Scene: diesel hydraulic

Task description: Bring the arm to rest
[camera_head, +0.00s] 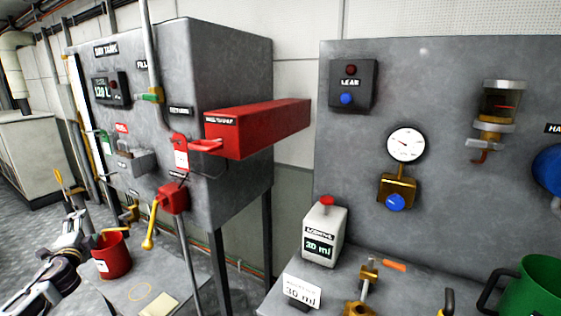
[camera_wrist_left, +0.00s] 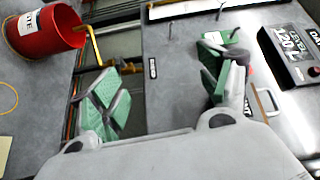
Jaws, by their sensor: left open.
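My left arm (camera_head: 40,285) comes in at the lower left of the head view. Its gripper (camera_head: 82,230) is beside the red waste bucket (camera_head: 113,257), in front of the grey tank cabinet (camera_head: 226,120). In the left wrist view the two green-padded fingers of the gripper (camera_wrist_left: 168,85) are spread wide apart with nothing held between them. The red bucket (camera_wrist_left: 45,32) shows there at the upper left, apart from the fingers. My right gripper is not in view.
A red box (camera_head: 265,125) juts from the cabinet. A yellow-handled valve (camera_head: 150,235) hangs below it. The small table (camera_head: 125,290) holds the bucket and a pale pad (camera_head: 160,304). On the right bench stand a white additive bottle (camera_head: 323,232) and a green jug (camera_head: 535,285).

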